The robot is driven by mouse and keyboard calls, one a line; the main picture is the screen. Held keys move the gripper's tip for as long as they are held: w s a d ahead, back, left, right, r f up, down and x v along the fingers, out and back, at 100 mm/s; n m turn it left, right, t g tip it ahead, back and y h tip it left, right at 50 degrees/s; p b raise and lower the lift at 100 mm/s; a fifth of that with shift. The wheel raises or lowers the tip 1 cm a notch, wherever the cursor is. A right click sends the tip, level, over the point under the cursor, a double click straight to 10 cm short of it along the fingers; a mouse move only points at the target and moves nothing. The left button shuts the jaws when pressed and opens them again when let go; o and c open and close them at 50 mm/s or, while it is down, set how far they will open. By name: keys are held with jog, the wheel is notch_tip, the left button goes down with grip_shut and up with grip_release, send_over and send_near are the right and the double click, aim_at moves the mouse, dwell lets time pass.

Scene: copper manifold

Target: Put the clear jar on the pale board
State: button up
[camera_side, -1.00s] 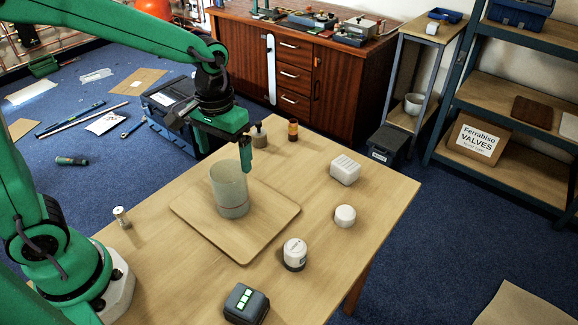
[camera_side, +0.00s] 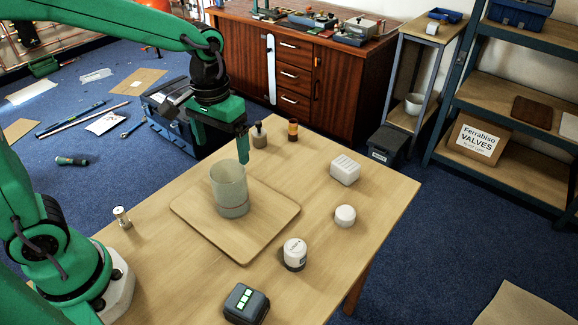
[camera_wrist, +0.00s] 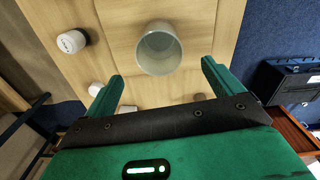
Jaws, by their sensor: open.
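The clear jar (camera_side: 230,190) is a tall, see-through cylinder with a thin reddish line low on its side. It stands upright on the pale board (camera_side: 265,222), left of the board's middle. My gripper (camera_side: 222,155) is above and behind the jar, with its fingers pointing down. It is open and holds nothing. In the wrist view, the jar (camera_wrist: 158,50) shows its open mouth just beyond and between the spread fingertips (camera_wrist: 162,70), apart from both. The jar's base is partly hidden there by its own wall.
On the table, a white-topped canister (camera_side: 295,253), a round white piece (camera_side: 345,215) and a white block (camera_side: 345,170) stand right of the board. A dark device (camera_side: 246,304) sits in front.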

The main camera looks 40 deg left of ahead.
jog(key=s+a+r+t, duration=0.2)
jog(key=s+a+r, duration=0.1)
jog(key=s, duration=0.2)
jog(key=s+a+r+m+t, duration=0.1)
jog(key=s+a+r+t, duration=0.1)
jog(key=s, duration=0.4)
jog(key=shift+s+a+r+t, duration=0.2)
jog(key=shift+a+r+t, duration=0.2)
jog(key=shift+r+t, duration=0.5)
